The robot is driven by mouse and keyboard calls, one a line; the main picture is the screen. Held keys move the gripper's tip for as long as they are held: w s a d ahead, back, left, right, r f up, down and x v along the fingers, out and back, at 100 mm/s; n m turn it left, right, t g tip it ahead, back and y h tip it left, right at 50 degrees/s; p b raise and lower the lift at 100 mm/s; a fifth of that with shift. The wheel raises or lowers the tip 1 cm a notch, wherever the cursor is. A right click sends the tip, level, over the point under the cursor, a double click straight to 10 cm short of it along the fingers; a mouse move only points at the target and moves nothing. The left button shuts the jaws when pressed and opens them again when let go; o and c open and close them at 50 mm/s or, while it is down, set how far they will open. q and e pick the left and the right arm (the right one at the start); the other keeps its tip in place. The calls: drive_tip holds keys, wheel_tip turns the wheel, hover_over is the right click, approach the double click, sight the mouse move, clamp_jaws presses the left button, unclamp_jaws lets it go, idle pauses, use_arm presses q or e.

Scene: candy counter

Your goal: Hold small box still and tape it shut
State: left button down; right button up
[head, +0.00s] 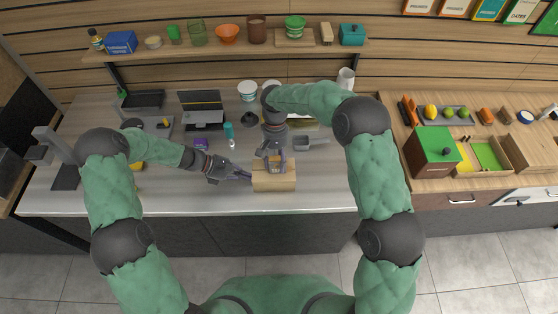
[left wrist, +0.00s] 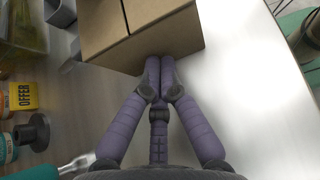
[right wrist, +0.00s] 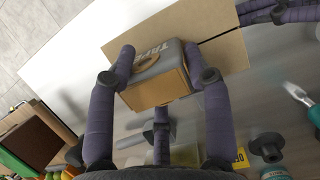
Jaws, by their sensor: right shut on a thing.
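The small cardboard box (head: 262,184) sits near the front edge of the counter, in front of me. Its seam shows in the left wrist view (left wrist: 105,35). My left gripper (head: 248,177) has its fingers together, with the tips at the box's side; I cannot tell whether they press on it. In the left wrist view the fingertips (left wrist: 160,75) meet at the box's lower edge. My right gripper (right wrist: 160,52) is shut around a grey and orange tape dispenser (right wrist: 158,88) marked TAPE, over the box. Whether tape is stuck to the box is hidden.
A teal-handled tool (head: 229,132), a purple item (head: 200,144) and a grey scoop (head: 312,142) lie behind the box. A dark scale-like device (head: 202,112) stands farther back.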

drive_tip(key=shift+s+a+f, duration=0.15)
drive_tip(key=shift+a+f, duration=0.1)
drive_tip(key=shift+a, duration=0.1)
drive_tip(key=shift+a, duration=0.6)
drive_tip(key=shift+a+r, duration=0.1)
drive_tip(key=shift+a, duration=0.15)
drive_tip(key=shift+a, duration=0.15)
drive_tip(key=shift+w+a+r, duration=0.1)
drive_tip(key=shift+w+a, duration=0.05)
drive_tip(key=shift+a, duration=0.3)
drive_tip(key=shift+w+a+r, duration=0.1)
drive_tip(key=shift+a, duration=0.3)
drive_tip(key=shift+a, duration=0.1)
drive_tip(key=shift+a+f, duration=0.15)
drive_tip(key=shift+a, duration=0.65)
